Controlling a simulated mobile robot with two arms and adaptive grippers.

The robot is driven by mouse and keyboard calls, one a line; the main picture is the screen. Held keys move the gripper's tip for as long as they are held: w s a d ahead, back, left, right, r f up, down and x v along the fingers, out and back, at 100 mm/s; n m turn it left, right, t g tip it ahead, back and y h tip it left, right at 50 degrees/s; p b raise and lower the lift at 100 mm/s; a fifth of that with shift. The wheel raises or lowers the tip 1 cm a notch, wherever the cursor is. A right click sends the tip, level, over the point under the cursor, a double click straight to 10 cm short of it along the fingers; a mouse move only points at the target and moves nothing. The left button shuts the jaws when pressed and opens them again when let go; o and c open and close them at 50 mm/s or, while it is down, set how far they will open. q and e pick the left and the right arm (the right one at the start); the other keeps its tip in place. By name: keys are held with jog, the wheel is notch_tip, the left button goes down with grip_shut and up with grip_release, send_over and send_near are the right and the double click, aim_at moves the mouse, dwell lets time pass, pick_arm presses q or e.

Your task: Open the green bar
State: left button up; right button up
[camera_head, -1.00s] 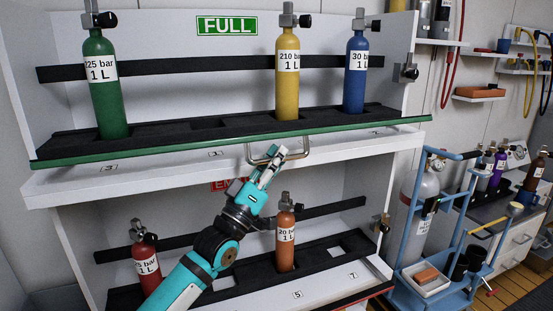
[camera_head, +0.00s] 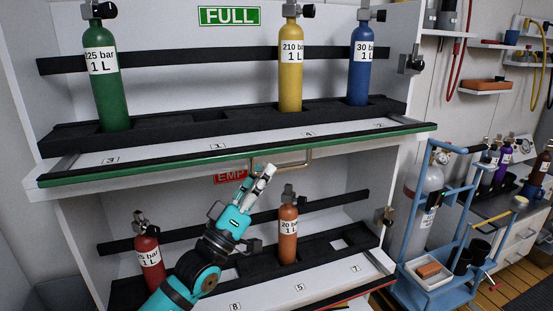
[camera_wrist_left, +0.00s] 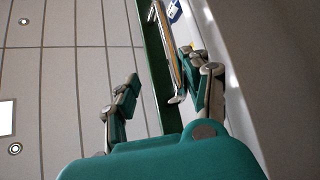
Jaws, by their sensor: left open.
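The green bar (camera_head: 200,167) runs along the front of the upper FULL shelf. It stands forward of the strip with the number labels (camera_head: 165,153). A metal loop handle (camera_head: 296,163) hangs from the bar near its middle. My left gripper (camera_head: 264,171) is open, with its fingertips just in front of and below the left part of the handle. In the left wrist view, the bar (camera_wrist_left: 157,68) and the handle (camera_wrist_left: 166,42) show beyond the spread fingers (camera_wrist_left: 165,95). I cannot tell whether a finger touches the handle. My right gripper is not in view.
Green (camera_head: 107,85), yellow (camera_head: 291,75) and blue (camera_head: 359,70) cylinders stand on the upper shelf. Red (camera_head: 150,262) and orange (camera_head: 288,238) cylinders stand on the lower shelf, near my left arm. A blue cart (camera_head: 440,268) stands at the right.

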pick_arm(q)
jog(key=v, duration=0.5)
jog(key=shift+s+r, duration=0.2)
jog(key=shift+s, duration=0.3)
jog(key=shift+c, duration=0.4)
